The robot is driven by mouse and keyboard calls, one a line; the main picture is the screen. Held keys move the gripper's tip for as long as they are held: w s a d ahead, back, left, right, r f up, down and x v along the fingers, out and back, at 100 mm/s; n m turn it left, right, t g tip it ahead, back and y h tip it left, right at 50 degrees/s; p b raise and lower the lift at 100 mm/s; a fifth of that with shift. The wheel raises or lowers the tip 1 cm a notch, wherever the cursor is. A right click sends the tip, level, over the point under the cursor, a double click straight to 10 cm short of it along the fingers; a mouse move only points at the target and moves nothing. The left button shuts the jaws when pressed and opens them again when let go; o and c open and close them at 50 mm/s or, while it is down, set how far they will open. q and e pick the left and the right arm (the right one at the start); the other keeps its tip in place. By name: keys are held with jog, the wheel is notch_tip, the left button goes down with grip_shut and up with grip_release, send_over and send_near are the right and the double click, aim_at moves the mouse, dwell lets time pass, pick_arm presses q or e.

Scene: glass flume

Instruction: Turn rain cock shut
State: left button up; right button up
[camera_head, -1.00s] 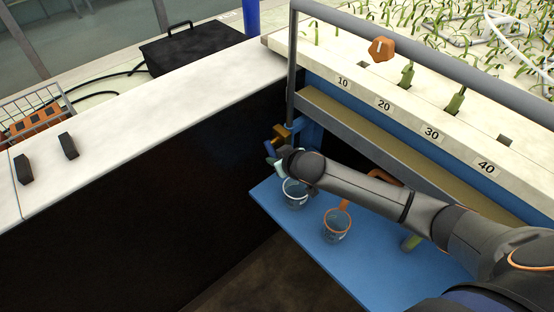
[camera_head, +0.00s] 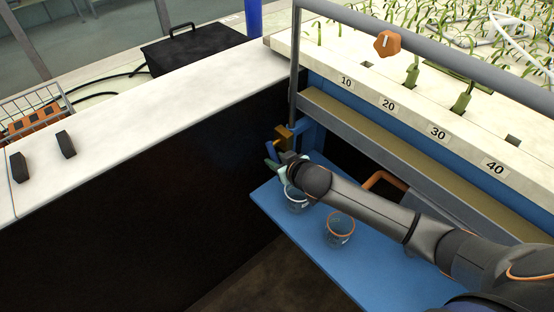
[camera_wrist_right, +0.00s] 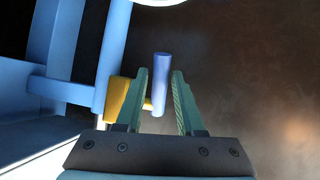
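The cock shows as a brass body (camera_head: 283,132) with a blue lever (camera_head: 270,149) at the corner under the flume's end. In the right wrist view the brass body (camera_wrist_right: 119,99) is left of the fingers, and the blue lever (camera_wrist_right: 161,82) stands between the two fingertips. My right gripper (camera_wrist_right: 160,88) is open, with its teal fingers on either side of the lever and a gap visible on each side. In the head view the right gripper (camera_head: 274,169) is just below the lever, partly hidden by my own wrist. My left gripper is not in view.
A blue shelf (camera_head: 295,247) below holds a pale-rimmed beaker (camera_head: 296,204) close under my wrist and an orange-rimmed beaker (camera_head: 339,229). An orange bent pipe (camera_head: 384,178) is behind my arm.

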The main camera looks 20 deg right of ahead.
jog(key=shift+s, duration=0.1)
pick_arm(q)
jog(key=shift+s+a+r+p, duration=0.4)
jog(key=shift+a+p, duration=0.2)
jog(key=shift+p, duration=0.35)
pick_arm(e)
jog(key=v, duration=1.2)
jog(key=shift+r, duration=0.15)
jog(key=shift+s, duration=0.15)
